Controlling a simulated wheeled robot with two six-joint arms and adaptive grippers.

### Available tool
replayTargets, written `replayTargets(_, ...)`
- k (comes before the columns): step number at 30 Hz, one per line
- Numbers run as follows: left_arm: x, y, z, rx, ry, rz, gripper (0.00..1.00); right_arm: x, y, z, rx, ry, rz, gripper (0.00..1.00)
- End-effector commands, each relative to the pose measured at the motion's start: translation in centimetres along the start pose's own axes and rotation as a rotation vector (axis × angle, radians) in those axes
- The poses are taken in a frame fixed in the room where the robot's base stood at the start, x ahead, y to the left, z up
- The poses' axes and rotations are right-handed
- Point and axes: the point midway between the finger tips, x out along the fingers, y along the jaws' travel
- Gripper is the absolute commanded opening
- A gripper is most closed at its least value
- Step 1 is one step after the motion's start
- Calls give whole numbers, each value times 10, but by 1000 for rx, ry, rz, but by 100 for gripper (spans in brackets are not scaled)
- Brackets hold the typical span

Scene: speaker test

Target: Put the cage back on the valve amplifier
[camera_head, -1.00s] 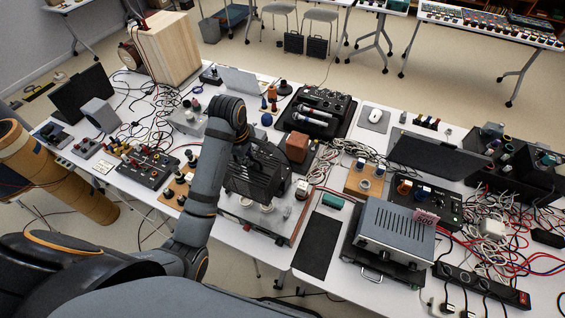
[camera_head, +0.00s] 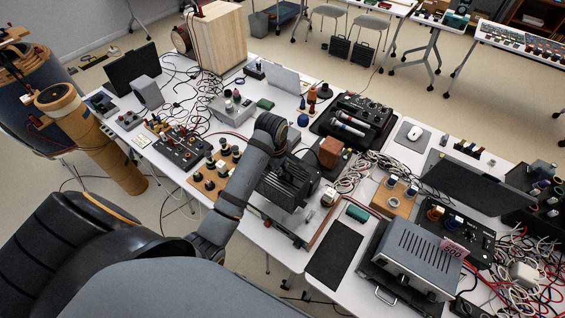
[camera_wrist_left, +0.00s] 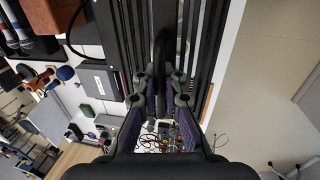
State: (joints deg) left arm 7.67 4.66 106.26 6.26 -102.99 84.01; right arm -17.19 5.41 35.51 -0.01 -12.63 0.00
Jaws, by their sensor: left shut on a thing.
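The cage (camera_head: 286,188), a black slatted box, is held by my left gripper over the valve amplifier. It fills the top of the left wrist view (camera_wrist_left: 140,35) as dark bars. My left gripper (camera_wrist_left: 163,85) is shut on it; in the head view my forearm and wrist hide the fingers. The valve amplifier (camera_head: 318,220) shows only in part, with a brown wooden edge, beneath and beside the cage. A brown block (camera_head: 330,152) and a white-topped part (camera_head: 329,196) stand beside the cage. I cannot tell whether the cage touches the chassis. My right gripper is out of view.
A grey slatted unit with a pink tag (camera_head: 415,255) stands to the right, beyond a black mat (camera_head: 334,254). A microphone case (camera_head: 352,124) lies behind. Loose cables (camera_head: 352,178) crowd the right side. Small switch boxes (camera_head: 180,149) stand to the left.

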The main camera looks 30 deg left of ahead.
Motion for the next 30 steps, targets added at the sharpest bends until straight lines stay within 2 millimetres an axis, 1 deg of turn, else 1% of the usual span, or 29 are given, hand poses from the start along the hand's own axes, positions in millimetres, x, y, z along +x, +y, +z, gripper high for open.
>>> replayTargets(3,11,-3,0,0,-1,-1,0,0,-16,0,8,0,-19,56)
replayTargets(6,21,-4,0,0,0,0,0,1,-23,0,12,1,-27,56)
replayTargets(15,49,-10,0,0,0,-1,0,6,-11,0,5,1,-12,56)
replayTargets(21,65,-13,0,0,0,-1,0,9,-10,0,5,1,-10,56)
replayTargets(25,72,-14,0,0,0,0,0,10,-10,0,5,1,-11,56)
replayTargets(30,76,-15,0,0,0,0,0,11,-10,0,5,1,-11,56)
